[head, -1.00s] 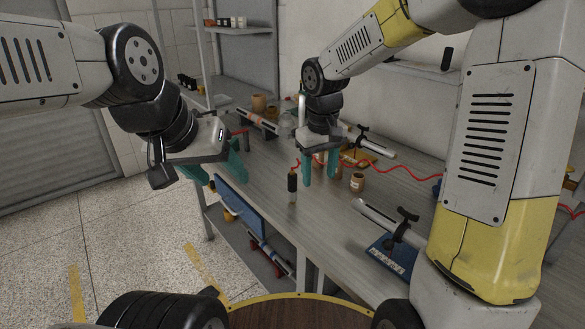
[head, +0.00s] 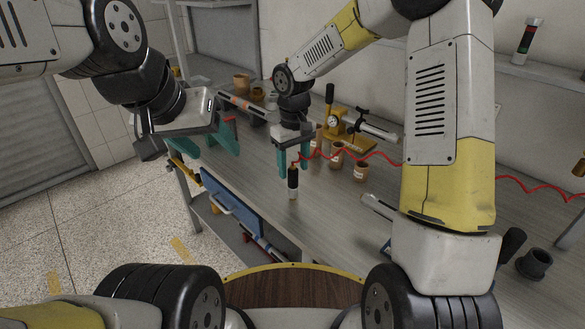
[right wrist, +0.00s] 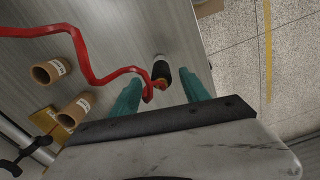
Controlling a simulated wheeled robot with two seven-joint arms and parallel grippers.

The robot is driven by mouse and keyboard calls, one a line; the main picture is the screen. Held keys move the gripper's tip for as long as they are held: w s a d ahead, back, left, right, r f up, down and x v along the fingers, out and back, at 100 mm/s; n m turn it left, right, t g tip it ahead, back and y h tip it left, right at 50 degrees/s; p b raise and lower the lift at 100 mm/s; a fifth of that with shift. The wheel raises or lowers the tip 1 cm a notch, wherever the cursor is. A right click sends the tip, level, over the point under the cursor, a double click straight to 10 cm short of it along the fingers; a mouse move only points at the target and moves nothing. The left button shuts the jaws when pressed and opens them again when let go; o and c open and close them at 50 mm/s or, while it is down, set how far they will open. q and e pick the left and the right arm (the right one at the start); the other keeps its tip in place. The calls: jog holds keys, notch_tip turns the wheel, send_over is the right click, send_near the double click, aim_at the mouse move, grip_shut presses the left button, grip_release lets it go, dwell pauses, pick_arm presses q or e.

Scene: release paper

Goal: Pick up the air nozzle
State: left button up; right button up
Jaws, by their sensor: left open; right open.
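The air nozzle (head: 293,179) is a dark upright cylinder with a pale lower end, at the end of a coiled red hose (head: 374,157), near the workbench's front edge. It also shows in the right wrist view (right wrist: 160,72), ahead of and roughly between the fingertips. My right gripper (head: 296,162) is open with teal fingers, close to the nozzle and not gripping it; in the right wrist view the gripper (right wrist: 162,88) is empty. My left gripper (head: 208,148) is open and empty at the bench's left end, away from the nozzle.
Several brown paper-like rolls (head: 361,171) stand on the workbench (head: 250,178) right of the nozzle. A blue drawer front (head: 232,205) is below the bench's front edge. Floor is open at left.

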aim_at(293, 180)
notch_tip(293, 180, down, 6)
jog(key=shift+a+r, duration=0.1)
jog(key=shift+r, duration=0.1)
grip_shut()
